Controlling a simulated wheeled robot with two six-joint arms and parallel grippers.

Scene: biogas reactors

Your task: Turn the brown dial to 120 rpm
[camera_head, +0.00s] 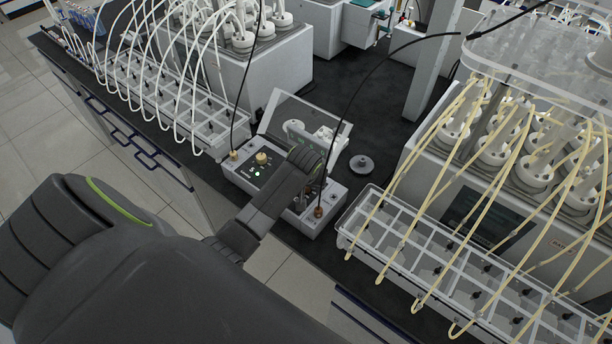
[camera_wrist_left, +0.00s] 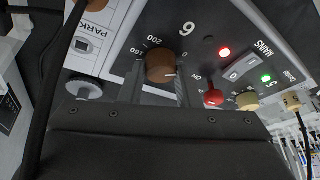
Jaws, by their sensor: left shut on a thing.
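The brown dial (camera_wrist_left: 161,65) is on the front panel of a white control box (camera_head: 240,178). In the left wrist view it sits between the two fingers of my left gripper (camera_wrist_left: 160,80), which is shut on it. A short white mark on the dial points right in that view, near a printed 0. Numbers, one reading 200, are printed around it; the exact setting is hard to read. In the head view my left arm covers the dial and the fingertips. My right gripper is not in view.
The panel also has a red knob (camera_wrist_left: 213,97), a cream knob (camera_wrist_left: 247,101), a MAINS switch (camera_wrist_left: 239,67) and red and green lights. Black cables rise beside the box. A tube rack (camera_head: 400,243) stands close on the right, another rack (camera_head: 215,140) on the left.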

